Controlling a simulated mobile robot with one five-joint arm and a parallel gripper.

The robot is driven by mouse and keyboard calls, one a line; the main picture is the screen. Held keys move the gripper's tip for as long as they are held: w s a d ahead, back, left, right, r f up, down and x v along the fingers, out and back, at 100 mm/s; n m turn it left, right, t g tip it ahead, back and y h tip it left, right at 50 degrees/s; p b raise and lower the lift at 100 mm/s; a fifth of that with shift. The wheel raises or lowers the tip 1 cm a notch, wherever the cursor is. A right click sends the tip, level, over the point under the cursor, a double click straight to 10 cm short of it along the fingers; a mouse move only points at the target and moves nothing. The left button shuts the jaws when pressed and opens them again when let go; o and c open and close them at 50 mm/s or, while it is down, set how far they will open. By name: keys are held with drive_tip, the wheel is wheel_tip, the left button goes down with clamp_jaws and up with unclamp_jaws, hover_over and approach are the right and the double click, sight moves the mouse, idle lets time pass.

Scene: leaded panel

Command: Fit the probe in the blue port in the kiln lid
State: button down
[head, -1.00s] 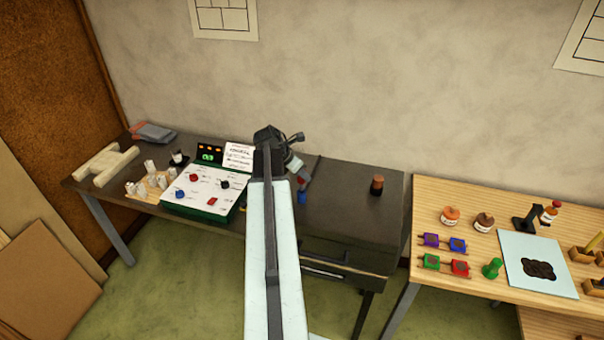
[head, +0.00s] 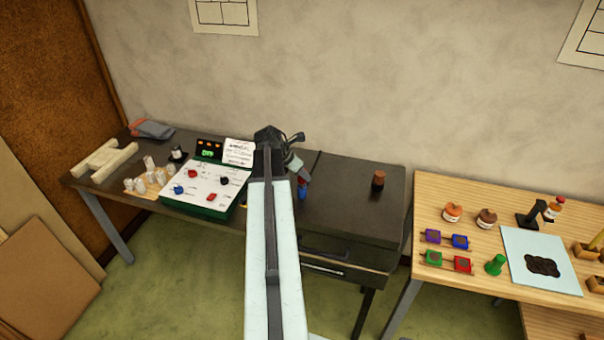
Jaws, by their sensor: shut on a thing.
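A wooden table (head: 430,200) with jars and coloured blocks stands at the right.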

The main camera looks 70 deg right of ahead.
drive_tip(key=shift+f+b, duration=1.2)
drive_tip(key=shift+f, duration=0.05)
drive_tip(key=c, duration=1)
unclamp_jaws()
wheel_tip(320, 180, up, 7)
drive_tip(key=p, duration=0.7)
drive_tip(key=shift+r, duration=0.1)
